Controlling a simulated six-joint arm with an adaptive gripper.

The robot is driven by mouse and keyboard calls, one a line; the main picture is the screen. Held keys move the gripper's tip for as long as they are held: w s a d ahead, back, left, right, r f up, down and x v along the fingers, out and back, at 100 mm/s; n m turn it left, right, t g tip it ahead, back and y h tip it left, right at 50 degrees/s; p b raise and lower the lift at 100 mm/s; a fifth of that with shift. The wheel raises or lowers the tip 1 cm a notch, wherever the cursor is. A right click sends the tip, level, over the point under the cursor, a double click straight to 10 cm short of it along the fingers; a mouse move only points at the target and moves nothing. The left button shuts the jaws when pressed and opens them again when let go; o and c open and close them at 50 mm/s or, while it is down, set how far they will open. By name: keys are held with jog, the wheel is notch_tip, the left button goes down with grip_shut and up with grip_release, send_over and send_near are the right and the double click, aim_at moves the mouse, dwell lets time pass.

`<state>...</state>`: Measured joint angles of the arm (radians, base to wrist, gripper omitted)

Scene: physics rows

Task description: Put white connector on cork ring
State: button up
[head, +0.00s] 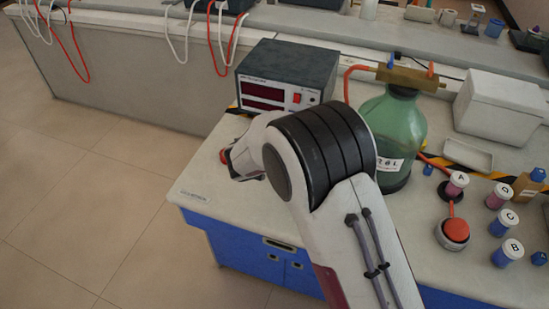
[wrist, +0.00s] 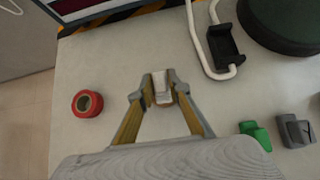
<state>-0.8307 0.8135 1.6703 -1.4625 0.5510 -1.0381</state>
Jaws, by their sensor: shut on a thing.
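In the wrist view my gripper (wrist: 161,88) is shut on a small white piece, which looks like the white connector (wrist: 162,87). The piece sits between the two fingertips, above the pale bench top; I cannot tell whether it touches the bench. In the head view my arm hides the fingertips and the connector. I cannot make out a cork ring in either view.
A red tape roll (wrist: 88,103) lies left of my gripper. A black holder (wrist: 226,50) with white tubing is ahead right; green (wrist: 256,134) and grey (wrist: 295,130) clips lie right. A meter (head: 285,76) and green bottle (head: 393,125) stand behind. The front left bench corner is bare.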

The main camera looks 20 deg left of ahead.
jog(key=o, duration=0.9)
jog(key=shift+r, duration=0.1)
jog(key=shift+r, duration=0.15)
jog(key=v, duration=1.1)
jog(key=shift+s+r, duration=0.2)
jog(key=shift+s, duration=0.1)
jog(key=shift+d, duration=0.1)
